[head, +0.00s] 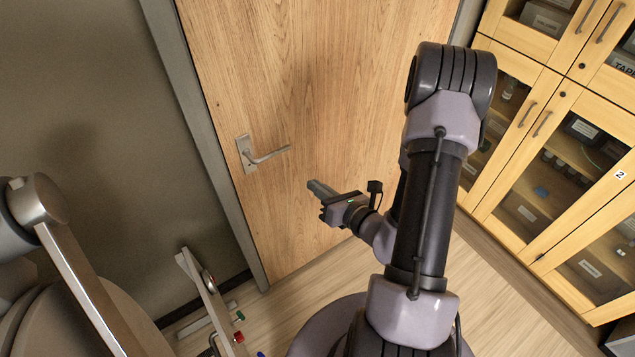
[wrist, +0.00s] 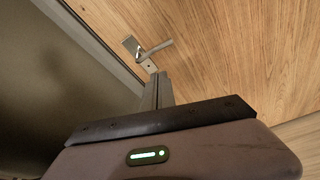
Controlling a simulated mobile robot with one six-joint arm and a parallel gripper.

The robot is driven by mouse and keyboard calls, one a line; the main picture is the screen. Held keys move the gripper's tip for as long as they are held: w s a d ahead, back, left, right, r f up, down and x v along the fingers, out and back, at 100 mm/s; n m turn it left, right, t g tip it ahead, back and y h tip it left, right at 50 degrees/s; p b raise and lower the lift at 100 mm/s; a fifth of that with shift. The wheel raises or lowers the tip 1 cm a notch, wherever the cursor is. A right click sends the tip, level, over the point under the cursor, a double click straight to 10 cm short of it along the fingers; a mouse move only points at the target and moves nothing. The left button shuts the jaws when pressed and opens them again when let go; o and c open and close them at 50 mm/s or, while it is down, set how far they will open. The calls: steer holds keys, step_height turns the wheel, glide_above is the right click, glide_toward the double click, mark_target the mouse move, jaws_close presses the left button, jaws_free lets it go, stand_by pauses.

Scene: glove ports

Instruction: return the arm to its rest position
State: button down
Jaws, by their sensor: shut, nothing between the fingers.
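My gripper (head: 318,188) is at the end of my bent arm, in front of the wooden door, with its fingers pointing up and left toward the door. Its fingers are together with nothing between them; they also show in the wrist view (wrist: 160,90). My arm is raised at the right of the head view and folds down toward the gripper. The gripper appears apart from the door's lever handle (head: 266,155), below and right of it. The handle also shows beyond the fingertips in the wrist view (wrist: 153,48).
The wooden door (head: 290,80) looks closed in its grey frame (head: 190,100). Glass-fronted wooden cabinets (head: 540,150) with boxes stand at the right. Grey metal equipment (head: 60,250) stands at the left. Some bare floor (head: 500,290) shows between my arm and the cabinets.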

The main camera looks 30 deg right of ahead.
steer(key=w+a+r+n+y+b, duration=0.2)
steer(key=a+r+n+y, duration=0.35)
steer(key=a, duration=0.35)
steer(key=s+a+r+n+g+y+b, duration=0.25)
steer(key=s+a+n+g, duration=0.2)
steer(key=a+n, duration=0.25)
steer(key=s+a+r+n+g+y+b, duration=0.1)
steer(key=s+a+n+g+y+b, duration=0.15)
steer(key=a+n+g, duration=0.35)
steer(key=s+a+f+n+g+h+b, duration=0.25)
steer(key=s+n+h, duration=0.25)
steer(key=s+n, duration=0.5)
steer(key=d+r+n+t+h+b, duration=0.2)
steer(key=d+r+n+t+h, duration=0.1)
steer(key=d+n+h, duration=0.2)
steer(key=shift+s+d+r+n+t, duration=0.2)
steer(key=shift+s+n+t, duration=0.1)
steer(key=shift+s+n, duration=0.2)
